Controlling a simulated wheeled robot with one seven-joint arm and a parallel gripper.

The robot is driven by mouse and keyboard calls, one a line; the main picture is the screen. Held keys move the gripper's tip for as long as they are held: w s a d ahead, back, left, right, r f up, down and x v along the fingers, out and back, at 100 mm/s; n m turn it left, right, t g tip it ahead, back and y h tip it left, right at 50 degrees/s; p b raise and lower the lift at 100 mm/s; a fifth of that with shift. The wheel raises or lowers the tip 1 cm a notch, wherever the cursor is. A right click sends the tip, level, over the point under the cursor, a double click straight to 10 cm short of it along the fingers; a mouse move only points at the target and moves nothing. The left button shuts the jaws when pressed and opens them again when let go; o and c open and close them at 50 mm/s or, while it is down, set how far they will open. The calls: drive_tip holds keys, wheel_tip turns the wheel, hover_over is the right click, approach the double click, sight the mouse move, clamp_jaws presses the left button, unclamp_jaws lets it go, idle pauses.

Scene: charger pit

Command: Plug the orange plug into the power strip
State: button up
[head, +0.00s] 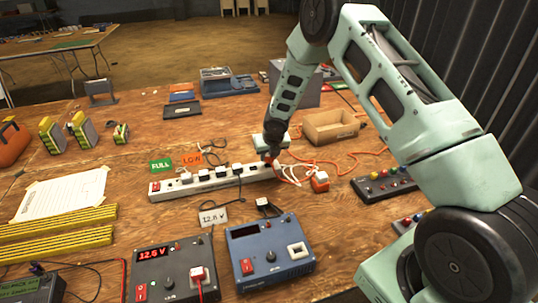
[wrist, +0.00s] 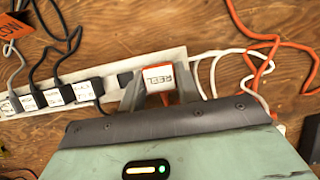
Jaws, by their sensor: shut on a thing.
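The orange plug (wrist: 158,78), with a white label reading "REEL", is between the fingers of my gripper (wrist: 160,92) in the wrist view. My gripper is shut on it. In the head view my gripper (head: 270,160) is low over the right end of the white power strip (head: 168,188), and the plug is mostly hidden there. In the wrist view the plug overlaps the end of the strip (wrist: 168,62); I cannot tell whether it is seated or just above. A dark outlet (wrist: 125,79) shows left of the fingers.
An orange cord (head: 345,158) and white cords lie to the right, near an orange-and-white block (head: 320,182). A blue power supply (head: 270,250) and a cardboard box (head: 330,127) stand nearby.

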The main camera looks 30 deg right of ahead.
drive_tip(key=shift+f+b, duration=0.45)
drive_tip(key=shift+f, duration=0.65)
idle(1.3)
drive_tip(key=o, duration=1.4)
drive_tip(key=shift+s, duration=0.1)
drive_tip(key=shift+r, duration=0.1)
wheel_tip(320, 180, up, 7)
drive_tip(key=p, duration=0.7)
drive_tip(key=shift+r+p, duration=0.2)
drive_tip(key=shift+p, duration=0.2)
